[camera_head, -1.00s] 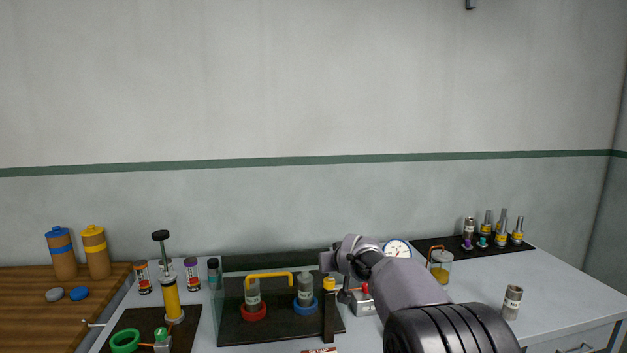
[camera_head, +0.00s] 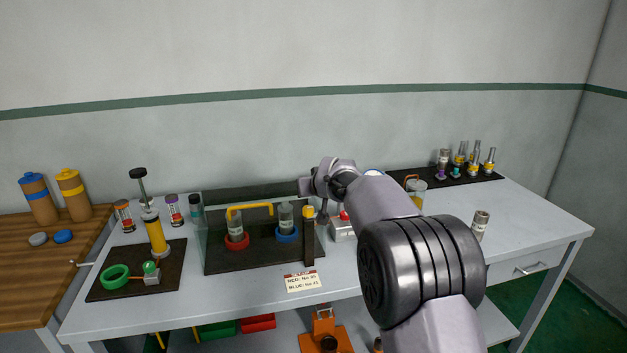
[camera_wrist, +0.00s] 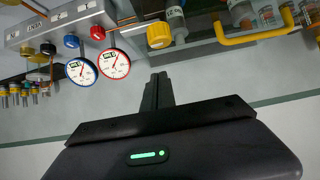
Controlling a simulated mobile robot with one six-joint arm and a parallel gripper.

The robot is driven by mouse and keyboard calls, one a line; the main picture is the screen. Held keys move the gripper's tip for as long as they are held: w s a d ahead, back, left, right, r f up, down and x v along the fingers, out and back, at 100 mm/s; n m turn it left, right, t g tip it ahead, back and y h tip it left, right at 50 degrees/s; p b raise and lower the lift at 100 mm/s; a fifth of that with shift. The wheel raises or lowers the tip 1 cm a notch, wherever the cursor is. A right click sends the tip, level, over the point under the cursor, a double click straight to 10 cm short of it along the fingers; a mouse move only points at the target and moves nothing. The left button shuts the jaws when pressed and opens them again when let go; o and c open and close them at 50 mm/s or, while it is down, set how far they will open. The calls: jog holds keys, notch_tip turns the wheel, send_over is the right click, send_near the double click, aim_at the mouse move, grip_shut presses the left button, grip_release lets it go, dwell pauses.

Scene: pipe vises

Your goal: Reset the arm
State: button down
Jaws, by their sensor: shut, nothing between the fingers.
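My arm reaches over the white bench in the head view, its wrist (camera_head: 335,178) above the back of the bench, right of a black rack. The fingers point towards the bench fittings, which appear upside down. A blue-rimmed gauge (camera_wrist: 82,71) and a red-rimmed gauge (camera_wrist: 114,64) are left of the fingertips. A yellow knob (camera_wrist: 159,36) is beyond the tips, apart from them.
A black mat (camera_head: 110,290) with a yellow cylinder (camera_head: 156,236) is left. Small bottles stand back right (camera_head: 475,165).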

jog(key=s+d+r+m+g+b, duration=0.15)
jog(key=s+d, duration=0.25)
jog(key=s, duration=1.4)
jog(key=s+d+r+m+g+b, duration=0.1)
jog(key=s+d+m+b, duration=0.2)
jog(key=s, duration=1.4)
jog(key=s+d+f+m+g, duration=0.1)
jog(key=s+d+f, duration=0.1)
jog(key=s, duration=0.7)
jog(key=s+d+f+m+g, duration=0.1)
jog(key=s+d+f+m, duration=0.1)
jog(key=s+f, duration=0.3)
jog(key=s, duration=0.4)
jog(key=shift+f+g+h, duration=0.25)
jog(key=shift+g+h, duration=0.1)
jog(key=shift+h, duration=0.05)
